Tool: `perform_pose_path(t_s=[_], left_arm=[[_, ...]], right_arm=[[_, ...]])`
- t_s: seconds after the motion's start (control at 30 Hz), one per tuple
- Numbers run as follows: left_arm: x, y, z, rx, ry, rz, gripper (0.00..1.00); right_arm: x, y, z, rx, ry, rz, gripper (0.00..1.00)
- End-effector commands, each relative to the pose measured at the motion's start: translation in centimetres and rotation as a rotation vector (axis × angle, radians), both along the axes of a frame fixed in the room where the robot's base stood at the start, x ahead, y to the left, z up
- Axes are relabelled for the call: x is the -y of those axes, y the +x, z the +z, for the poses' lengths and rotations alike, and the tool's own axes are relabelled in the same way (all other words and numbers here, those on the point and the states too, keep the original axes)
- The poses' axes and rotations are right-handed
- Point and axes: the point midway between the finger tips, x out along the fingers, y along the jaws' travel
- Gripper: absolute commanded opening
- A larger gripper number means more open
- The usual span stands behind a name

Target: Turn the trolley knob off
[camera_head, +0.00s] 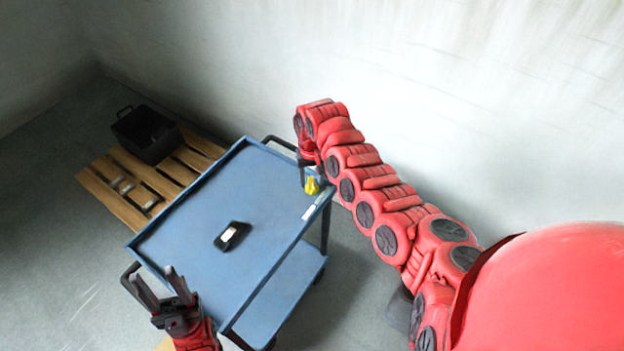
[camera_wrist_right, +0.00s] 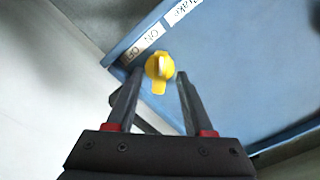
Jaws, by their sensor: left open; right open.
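The blue trolley (camera_head: 190,235) stands in the middle of the head view. Its yellow knob (camera_head: 312,187) is at the far right corner of the top. In the right wrist view the yellow knob (camera_wrist_right: 159,68) sits beside a white label reading ON and OFF (camera_wrist_right: 143,47). My right gripper (camera_wrist_right: 160,72) is open, with its fingers on either side of the knob; contact cannot be told. In the head view the right gripper (camera_head: 308,180) is partly hidden by its arm. My left gripper (camera_head: 158,290) is open and empty by the trolley's near left corner.
A small black device (camera_head: 231,236) lies on the trolley top. A wooden pallet (camera_head: 112,205) with a black crate (camera_head: 146,135) is behind left. A black push handle (camera_head: 281,142) is at the trolley's far end. The wall is close behind my right arm.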

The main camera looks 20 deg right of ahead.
Motion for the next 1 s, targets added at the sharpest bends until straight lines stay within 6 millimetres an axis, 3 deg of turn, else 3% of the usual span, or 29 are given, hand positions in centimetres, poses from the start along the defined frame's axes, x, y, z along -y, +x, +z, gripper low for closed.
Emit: perform_pose_path(t_s=[0.4, 0.7, 1.0], left_arm=[[0.0, 0.01, 0.04, 0.0, 0.0, 0.0, 0.5], [0.0, 0.0, 0.04, 0.0, 0.0, 0.0, 0.5], [0.0, 0.0, 0.06, 0.0, 0.0, 0.0, 0.5]], right_arm=[[0.07, -0.01, -1.01, 0.0, 0.0, -0.002, 0.53], [0.07, -0.01, -1.0, 0.0, 0.0, -0.002, 0.0], [0.08, 0.0, -0.97, 0.0, 0.0, 0.0, 0.0]])
